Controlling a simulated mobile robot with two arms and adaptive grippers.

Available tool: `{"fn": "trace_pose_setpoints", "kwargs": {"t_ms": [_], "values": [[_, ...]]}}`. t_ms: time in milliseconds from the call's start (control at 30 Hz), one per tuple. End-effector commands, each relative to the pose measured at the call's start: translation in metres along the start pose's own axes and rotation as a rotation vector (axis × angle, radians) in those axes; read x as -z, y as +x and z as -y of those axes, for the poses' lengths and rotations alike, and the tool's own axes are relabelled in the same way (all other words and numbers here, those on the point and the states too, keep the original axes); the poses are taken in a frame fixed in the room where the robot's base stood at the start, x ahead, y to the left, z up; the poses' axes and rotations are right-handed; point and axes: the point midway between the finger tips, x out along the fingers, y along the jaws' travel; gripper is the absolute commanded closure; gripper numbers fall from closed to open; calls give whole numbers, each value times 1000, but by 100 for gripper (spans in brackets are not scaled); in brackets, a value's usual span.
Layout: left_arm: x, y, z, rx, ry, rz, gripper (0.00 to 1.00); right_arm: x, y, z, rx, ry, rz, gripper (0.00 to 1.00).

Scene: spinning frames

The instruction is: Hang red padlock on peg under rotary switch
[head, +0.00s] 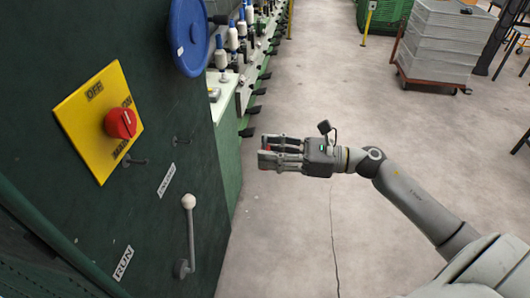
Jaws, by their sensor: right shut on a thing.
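The red rotary switch (120,123) sits on a yellow plate (84,130) on the dark green panel at the left. A small dark peg (135,161) sticks out of the panel just below the switch. My right gripper (264,152) is to the right of the panel, apart from it, with its fingers pointing left. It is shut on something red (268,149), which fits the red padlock. Only a small bit of red shows between the fingers; the rest is hidden. My left gripper is not in view.
Another peg (182,140) is further right, near a label. A lever with a pale knob (189,201) juts from the lower panel. A blue disc (189,36) is at the top. Floor around my right arm is clear; a stack of grey crates (445,45) stands far back.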

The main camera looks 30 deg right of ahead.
Motion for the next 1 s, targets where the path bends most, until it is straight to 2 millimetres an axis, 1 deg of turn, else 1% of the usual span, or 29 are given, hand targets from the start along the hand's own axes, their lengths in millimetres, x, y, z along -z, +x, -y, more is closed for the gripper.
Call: {"fn": "trace_pose_setpoints", "kwargs": {"t_ms": [100, 700, 833, 1000], "values": [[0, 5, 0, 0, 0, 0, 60, 2, -9, 0, -1, 0, -2, 88], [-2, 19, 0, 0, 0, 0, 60, 1, -50, 0, 0, 0, 0, 88], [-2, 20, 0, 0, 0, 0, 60, 0, -55, 0, -1, -1, -1, 88], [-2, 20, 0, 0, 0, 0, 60, -1, -56, 0, -1, -1, 0, 88]]}}
